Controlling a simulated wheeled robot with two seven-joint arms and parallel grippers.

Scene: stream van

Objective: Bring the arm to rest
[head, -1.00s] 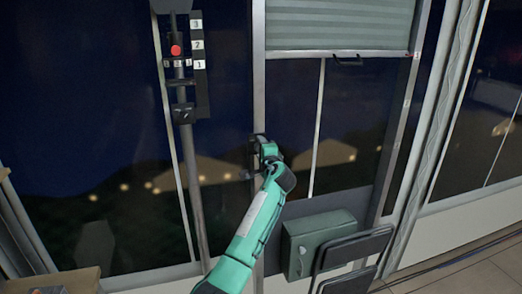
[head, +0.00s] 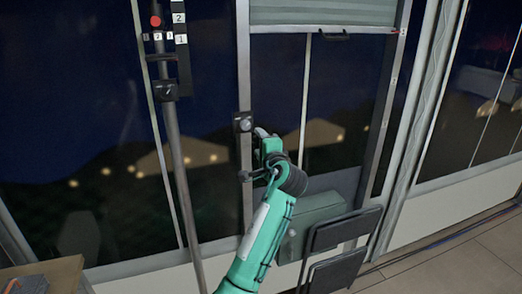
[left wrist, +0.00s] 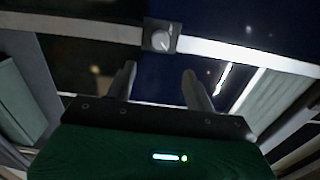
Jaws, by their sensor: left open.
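My left gripper (head: 253,154) is open and empty in the head view, in front of the window post. In the left wrist view its two fingers (left wrist: 159,77) stand apart with nothing between them. A small dark plate with a round grey knob (head: 243,122) sits on the post, just up and left of the gripper. The same knob shows in the left wrist view (left wrist: 161,38), ahead of the fingers and apart from them. My green left arm reaches up from the bottom of the head view. My right gripper is not in view.
A pole (head: 172,140) with a red button (head: 155,21) and number labels stands left of the arm. A grey-green box (head: 311,222) and dark folded panels (head: 341,230) are close on the right. A partly lowered blind (head: 322,13) hangs above. Floor (head: 450,262) is clear at lower right.

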